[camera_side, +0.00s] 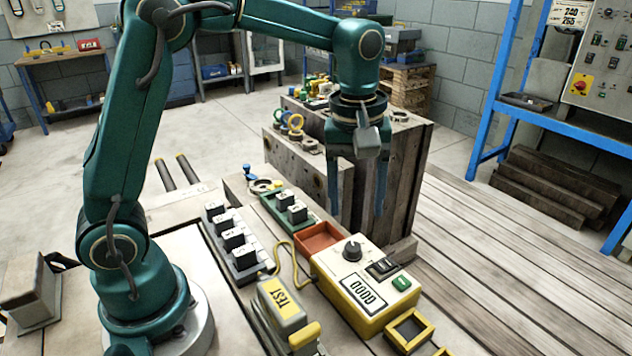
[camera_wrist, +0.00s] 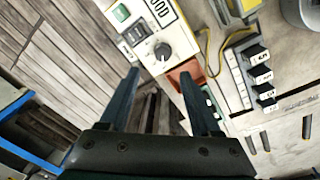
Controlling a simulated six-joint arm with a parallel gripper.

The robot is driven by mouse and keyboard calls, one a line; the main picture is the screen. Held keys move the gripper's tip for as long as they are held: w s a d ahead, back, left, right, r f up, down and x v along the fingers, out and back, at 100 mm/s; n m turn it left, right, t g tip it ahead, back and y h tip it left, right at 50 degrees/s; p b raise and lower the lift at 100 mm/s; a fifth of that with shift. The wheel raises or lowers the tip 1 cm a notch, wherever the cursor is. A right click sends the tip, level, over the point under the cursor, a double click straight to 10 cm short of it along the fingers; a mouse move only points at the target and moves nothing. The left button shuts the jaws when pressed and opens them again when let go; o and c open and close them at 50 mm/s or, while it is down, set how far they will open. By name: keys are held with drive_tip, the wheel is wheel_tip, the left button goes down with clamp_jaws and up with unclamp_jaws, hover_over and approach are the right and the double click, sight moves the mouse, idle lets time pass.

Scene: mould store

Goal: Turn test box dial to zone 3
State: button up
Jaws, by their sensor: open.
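The test box (camera_side: 362,286) is a cream and yellow case with a dark round dial (camera_side: 352,249), a display reading zeros, a dark switch and a green button. The dial also shows in the wrist view (camera_wrist: 162,51), with a pale pointer mark; its zone numbers are too small to read. My gripper (camera_side: 357,204) is open and empty, pointing down above and behind the test box, near the big mould block. In the wrist view my gripper's fingertips (camera_wrist: 158,76) are spread, with the dial just beyond them, between them and not touched.
A red-brown tray (camera_side: 318,239) adjoins the test box. Dark numbered modules (camera_side: 232,238) stand in a row further left. A tall mould block (camera_side: 400,175) stands close behind my gripper. Bare planks lie to the right.

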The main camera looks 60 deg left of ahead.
sight(353, 246)
wheel_tip(353, 246, down, 2)
drive_tip(key=shift+d+f+g, duration=0.1)
drive_tip(key=shift+f+g, duration=0.05)
drive_tip(key=shift+g, duration=0.25)
drive_tip(key=shift+f, duration=2.6)
clamp_jaws()
